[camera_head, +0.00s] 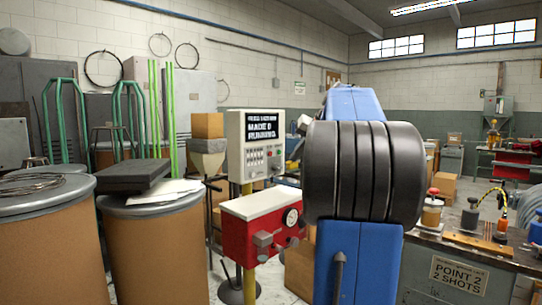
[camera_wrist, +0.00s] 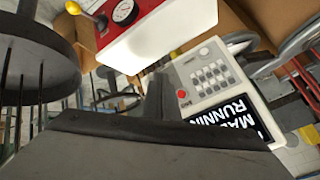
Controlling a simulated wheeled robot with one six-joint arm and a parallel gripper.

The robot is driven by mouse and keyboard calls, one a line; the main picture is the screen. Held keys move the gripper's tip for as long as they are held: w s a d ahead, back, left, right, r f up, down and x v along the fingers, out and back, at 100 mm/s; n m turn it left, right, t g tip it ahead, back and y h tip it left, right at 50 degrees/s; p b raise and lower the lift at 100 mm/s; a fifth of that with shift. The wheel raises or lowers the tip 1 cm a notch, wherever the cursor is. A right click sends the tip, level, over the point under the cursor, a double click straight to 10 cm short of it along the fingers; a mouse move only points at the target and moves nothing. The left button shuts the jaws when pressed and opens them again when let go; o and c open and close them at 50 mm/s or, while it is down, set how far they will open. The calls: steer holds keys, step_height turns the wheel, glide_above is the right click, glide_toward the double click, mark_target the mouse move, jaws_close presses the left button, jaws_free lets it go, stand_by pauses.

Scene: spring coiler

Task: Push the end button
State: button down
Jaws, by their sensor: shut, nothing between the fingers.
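The white control box (camera_head: 238,150) stands on a yellow post, with a dark screen whose visible text includes "MADE 0 RUNNING". In the wrist view the control box (camera_wrist: 218,72) appears tilted, with a keypad of grey keys and a red button (camera_wrist: 182,94) near the screen's corner. I take this red button for the end button; its small label is not readable. My gripper (camera_wrist: 158,92) is shut and empty, its dark tip just left of the red button in the picture. I cannot tell whether it touches the box. In the head view my arm hides most of the gripper.
A red box with a white top (camera_head: 268,205) and a gauge (camera_head: 291,217) sits below the control box. Large brown drums (camera_head: 160,255) stand at left. A grey bench (camera_head: 470,265) with a "POINT 2" sign is at right. A yellow knob (camera_wrist: 73,8) shows in the wrist view.

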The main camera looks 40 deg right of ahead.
steer(key=w, duration=0.8)
steer(key=shift+a, duration=0.35)
stand_by(1.8)
steer(key=shift+w, duration=0.35)
steer(key=shift+w, duration=0.35)
stand_by(0.7)
steer(key=shift+s, duration=0.8)
steer(key=shift+s+d, duration=0.2)
steer(key=shift+s, duration=2.3)
